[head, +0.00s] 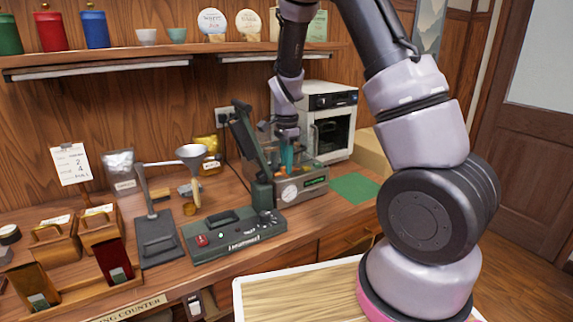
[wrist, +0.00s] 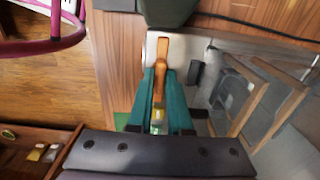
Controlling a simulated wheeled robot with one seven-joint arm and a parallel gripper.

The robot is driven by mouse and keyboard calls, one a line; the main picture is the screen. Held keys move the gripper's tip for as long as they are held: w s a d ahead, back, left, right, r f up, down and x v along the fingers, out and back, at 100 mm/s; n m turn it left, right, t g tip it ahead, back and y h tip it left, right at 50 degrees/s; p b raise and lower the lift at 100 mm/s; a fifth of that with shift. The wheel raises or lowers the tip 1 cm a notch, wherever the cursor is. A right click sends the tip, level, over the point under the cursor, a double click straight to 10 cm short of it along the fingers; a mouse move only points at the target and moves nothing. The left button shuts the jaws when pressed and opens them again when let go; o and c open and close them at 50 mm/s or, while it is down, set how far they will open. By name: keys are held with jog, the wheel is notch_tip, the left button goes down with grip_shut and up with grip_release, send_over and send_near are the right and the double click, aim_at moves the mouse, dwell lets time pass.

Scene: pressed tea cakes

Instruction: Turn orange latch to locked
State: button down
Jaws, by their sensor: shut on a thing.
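The orange latch (wrist: 162,50) shows in the wrist view as a narrow orange bar on a pale plate. My gripper (wrist: 159,108) has teal fingers closed on either side of its lower part. The latch's far end sticks out beyond the fingertips. In the head view my gripper (head: 287,158) points down over the dark green machine with a round gauge (head: 289,193), at the back of the counter. The fingers and the machine's parts hide most of the latch there. I cannot read any lock marking.
A raised dark lid (head: 247,138) stands close to the left of my gripper. A white oven (head: 340,118) is behind to the right. A green control box (head: 233,236) lies in front. A green mat (head: 355,187) on the right is clear. A shelf (head: 150,58) runs above.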

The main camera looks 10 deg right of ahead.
jog(key=n, duration=0.4)
jog(key=shift+n, duration=0.3)
jog(key=n, duration=0.4)
jog(key=shift+n, duration=0.3)
jog(key=n, duration=0.4)
jog(key=shift+n, duration=2.4)
jog(key=c, duration=0.9)
grip_release()
